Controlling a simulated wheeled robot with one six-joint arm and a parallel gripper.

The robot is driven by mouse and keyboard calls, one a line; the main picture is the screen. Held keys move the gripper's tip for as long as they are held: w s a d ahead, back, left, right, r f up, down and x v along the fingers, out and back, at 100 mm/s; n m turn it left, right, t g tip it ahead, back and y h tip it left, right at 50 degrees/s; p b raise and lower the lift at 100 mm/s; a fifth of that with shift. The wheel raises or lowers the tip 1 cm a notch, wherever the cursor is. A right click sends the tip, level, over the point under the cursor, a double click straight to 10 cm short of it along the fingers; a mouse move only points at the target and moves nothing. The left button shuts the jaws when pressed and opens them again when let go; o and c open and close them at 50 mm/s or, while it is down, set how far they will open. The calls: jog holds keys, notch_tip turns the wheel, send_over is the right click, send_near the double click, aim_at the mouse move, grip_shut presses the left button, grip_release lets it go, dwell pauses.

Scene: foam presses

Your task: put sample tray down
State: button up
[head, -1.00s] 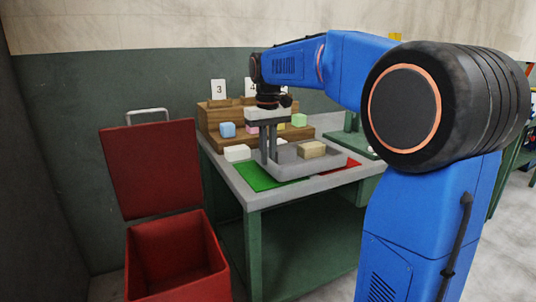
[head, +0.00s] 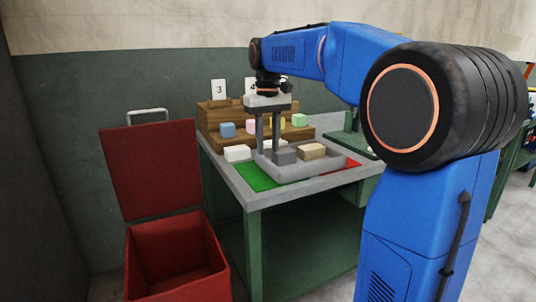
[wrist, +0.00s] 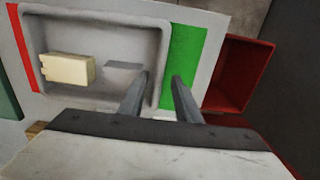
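The sample tray (head: 300,172) is a shallow grey tray that appears to rest level on the table between a green area (head: 257,177) and a red area (head: 352,164). It holds a dark grey block (head: 285,156) and a tan block (head: 312,151), which also shows in the wrist view (wrist: 68,69). My gripper (wrist: 163,76) is open. Its two fingers straddle the tray's wall beside the green area, one over the inside and one outside, with gaps visible. The fingertips are partly hidden by the tray in the head view.
Behind the tray, a stepped wooden rack (head: 215,121) holds blue, pink, yellow and green blocks under number cards. A white block (head: 237,153) lies on the table (head: 236,182) near its left edge. An open red bin (head: 175,255) stands left of the table.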

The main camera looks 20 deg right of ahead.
notch_tip(320, 180, up, 8)
jog(key=shift+r, duration=0.25)
jog(key=shift+s, duration=0.1)
jog(key=s+a+f+t, duration=0.1)
jog(key=s+f+t, duration=0.1)
jog(key=s+f, duration=1.2)
jog(key=s+a+f+t, duration=0.2)
jog(key=s+f, duration=1.3)
jog(key=s, duration=0.1)
jog(key=shift+s+a+t, duration=0.15)
jog(key=shift+a+t, duration=0.1)
jog(key=shift+t, duration=0.15)
jog(key=shift+o, duration=0.4)
